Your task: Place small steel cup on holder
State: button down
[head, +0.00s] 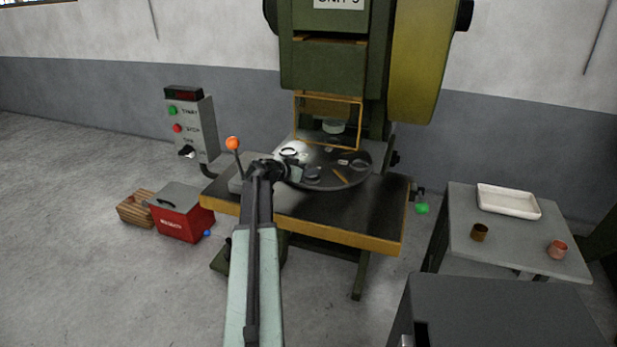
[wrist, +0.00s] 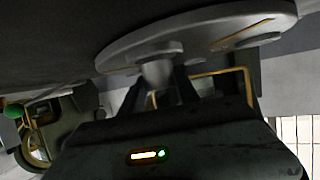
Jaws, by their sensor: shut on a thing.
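My gripper (head: 299,173) reaches over the round dial plate (head: 345,178) on the press bed. In the wrist view, which looks tilted over, the two dark fingers (wrist: 158,84) are shut on a small grey steel cup (wrist: 157,70). The cup is right by the plate (wrist: 215,37); I cannot tell whether it touches it. In the head view my gripper largely hides the cup. A pale ring-like holder (head: 289,152) lies on the plate behind my gripper. I cannot tell which holder, if any, is under the cup.
The green press (head: 330,65) with a yellow-framed guard (head: 328,122) stands behind the plate. A lever with an orange knob (head: 232,143) rises left of my arm. A control box (head: 190,130) stands at left. A side table at right holds a white tray (head: 508,203) and two copper-brown cups (head: 480,232).

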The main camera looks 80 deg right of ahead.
jog(key=shift+f, duration=0.9)
jog(key=shift+r, duration=0.25)
jog(key=shift+f, duration=0.25)
jog(key=c, duration=0.9)
grip_release()
jog(key=shift+r, duration=0.25)
jog(key=p+v, duration=0.4)
jog(key=v, duration=0.7)
jog(key=shift+a+r+p, duration=0.15)
jog(key=shift+r+p, duration=0.1)
jog(key=shift+p, duration=0.05)
jog(key=shift+w+a, duration=0.2)
jog(key=shift+w, duration=0.05)
